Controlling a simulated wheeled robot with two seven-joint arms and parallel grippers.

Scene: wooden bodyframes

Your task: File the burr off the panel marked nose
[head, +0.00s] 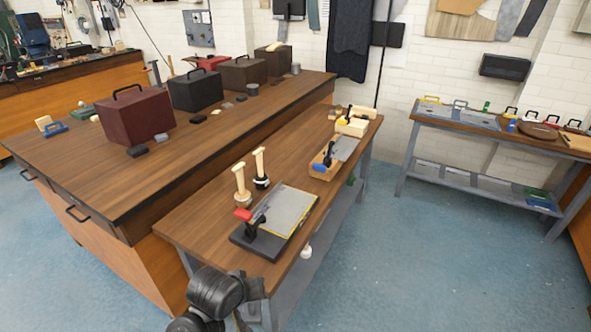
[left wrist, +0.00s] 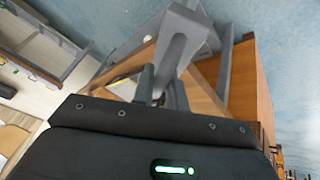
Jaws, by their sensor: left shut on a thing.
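A grey flat panel (head: 290,209) lies on a dark base plate (head: 258,242) on the narrow bench, with a red-handled clamp (head: 243,214) at its left end. No marking on it can be read, and I cannot make out a burr. A second grey panel (head: 345,148) with a blue-handled part (head: 320,167) sits farther back. My left gripper (left wrist: 164,92) is shut on a grey elongated thing (left wrist: 176,48) whose kind I cannot tell. A black part of my arm shows at the bottom of the head view, by the bench's near end. My right gripper is not in view.
Two pale-handled upright tools (head: 241,186) stand beside the near panel. A long wooden workbench (head: 200,146) with several dark boxes runs along the left. A side table (head: 480,127) stands at right. Blue floor (head: 420,250) is clear between.

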